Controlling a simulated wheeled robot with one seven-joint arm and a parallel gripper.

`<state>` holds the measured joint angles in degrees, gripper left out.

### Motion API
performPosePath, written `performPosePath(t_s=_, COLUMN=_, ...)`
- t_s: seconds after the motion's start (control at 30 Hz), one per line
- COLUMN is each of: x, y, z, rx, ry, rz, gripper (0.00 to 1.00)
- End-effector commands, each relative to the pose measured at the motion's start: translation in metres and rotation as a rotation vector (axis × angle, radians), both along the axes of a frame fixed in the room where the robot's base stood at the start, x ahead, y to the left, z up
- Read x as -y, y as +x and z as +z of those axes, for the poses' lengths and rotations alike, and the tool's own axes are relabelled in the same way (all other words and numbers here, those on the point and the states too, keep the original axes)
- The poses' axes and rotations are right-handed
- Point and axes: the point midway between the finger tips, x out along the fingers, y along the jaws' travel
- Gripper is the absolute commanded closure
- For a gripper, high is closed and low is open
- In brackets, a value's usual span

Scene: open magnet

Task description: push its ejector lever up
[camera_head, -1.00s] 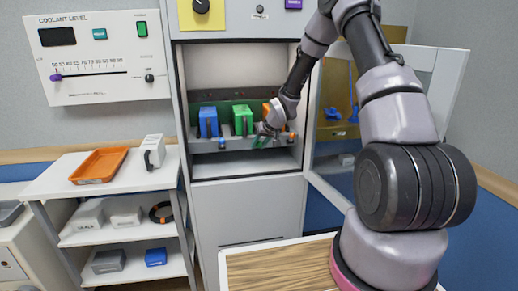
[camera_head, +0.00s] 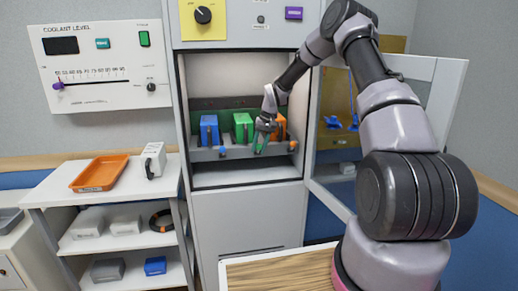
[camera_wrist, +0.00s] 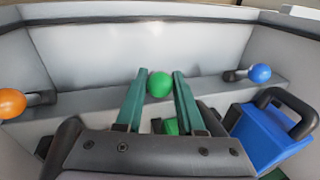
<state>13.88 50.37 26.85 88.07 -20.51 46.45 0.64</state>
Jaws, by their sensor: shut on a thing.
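A blue module (camera_head: 209,130), a green module (camera_head: 242,127) and an orange module (camera_head: 279,126) stand side by side in the open cabinet. Levers with ball knobs stick out of the ledge in front of them. My gripper (camera_wrist: 158,80) is shut on the green lever knob (camera_wrist: 159,85), which sits between its two green fingertips in the wrist view. In the head view my gripper (camera_head: 260,142) hides most of that knob. The blue knob (camera_head: 222,152) and the orange knob (camera_head: 293,146) are free on either side. The green lever's shaft is hidden.
The cabinet door (camera_head: 420,80) stands open at the right, beside my arm. A white shelf (camera_head: 57,190) at the left holds an orange tray (camera_head: 100,173) and a white module (camera_head: 153,160). A wooden tabletop (camera_head: 280,270) lies in front below.

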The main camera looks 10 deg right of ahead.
Motion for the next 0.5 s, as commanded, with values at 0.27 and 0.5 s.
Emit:
performPosePath(t_s=0.27, x=-0.0001, y=0.0004, z=-0.0002, rx=0.0, ry=0.0, rz=0.0, gripper=1.0)
performPosePath(t_s=0.5, x=-0.0001, y=0.0003, z=-0.0001, rx=0.0, ry=0.0, rz=0.0, gripper=0.34)
